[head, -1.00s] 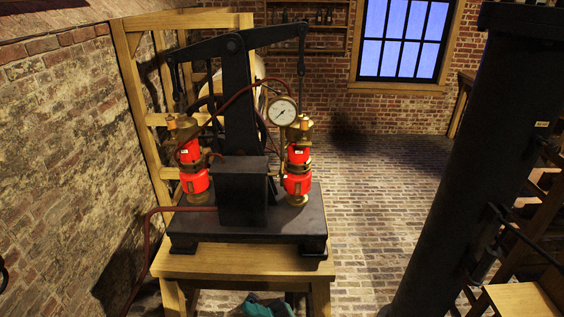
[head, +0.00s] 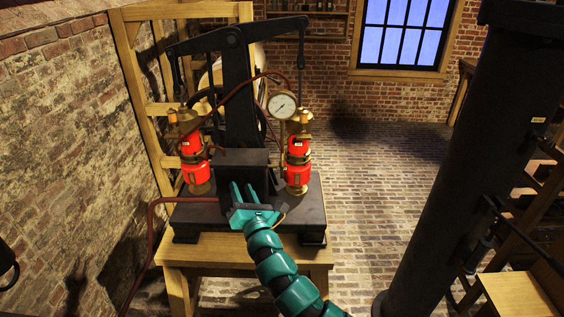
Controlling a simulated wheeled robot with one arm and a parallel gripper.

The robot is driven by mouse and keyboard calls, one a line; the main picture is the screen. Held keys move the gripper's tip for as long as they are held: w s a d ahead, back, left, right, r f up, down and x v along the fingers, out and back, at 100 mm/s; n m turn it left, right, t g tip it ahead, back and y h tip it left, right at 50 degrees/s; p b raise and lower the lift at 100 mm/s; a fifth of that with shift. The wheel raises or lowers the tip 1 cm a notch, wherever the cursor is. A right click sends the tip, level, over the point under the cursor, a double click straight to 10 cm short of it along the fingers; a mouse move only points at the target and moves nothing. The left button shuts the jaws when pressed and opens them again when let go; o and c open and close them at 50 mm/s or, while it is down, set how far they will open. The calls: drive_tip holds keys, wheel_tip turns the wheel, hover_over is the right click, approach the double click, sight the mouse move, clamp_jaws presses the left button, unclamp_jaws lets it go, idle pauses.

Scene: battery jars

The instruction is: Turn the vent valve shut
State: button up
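A black pump with a rocking beam (head: 236,37) stands on a dark base plate (head: 300,222) on a wooden stand. It has a left red cylinder (head: 194,174) and a right red cylinder (head: 298,172), both with brass fittings. A round white gauge (head: 282,104) sits by the right cylinder. I cannot tell which fitting is the vent valve. My teal gripper (head: 244,190) is in front of the black box (head: 240,160) between the cylinders, pointing up. Its two fingers look apart with nothing visible between them. I cannot tell whether it touches the box.
A red hose (head: 152,210) runs from the pump's left side down past the stand (head: 245,250). A wooden frame (head: 155,107) and brick wall (head: 60,150) are at the left. A thick black column (head: 470,170) rises at the right. The brick floor (head: 370,180) between is clear.

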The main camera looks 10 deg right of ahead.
sight(283, 164)
drive_tip(key=w+d+f+g+h, duration=0.25)
drive_tip(key=d+f+h, duration=0.25)
drive_tip(key=d+h, duration=0.4)
drive_tip(key=shift+n+t, duration=0.35)
drive_tip(key=shift+n, duration=0.15)
drive_tip(key=w+d+p, duration=0.1)
drive_tip(key=w, duration=0.4)
drive_tip(key=w+d+p, duration=0.1)
drive_tip(key=w+p, duration=0.1)
drive_tip(key=w, duration=0.3)
drive_tip(key=w+d+p, duration=0.1)
drive_tip(key=w, duration=0.4)
drive_tip(key=shift+w+d+r, duration=0.2)
drive_tip(key=shift+w+d, duration=0.1)
drive_tip(key=shift+w, duration=0.1)
drive_tip(key=shift+w+a+f+y+p, duration=0.1)
drive_tip(key=shift+w+y+p, duration=0.3)
drive_tip(key=shift+w, duration=0.35)
clamp_jaws()
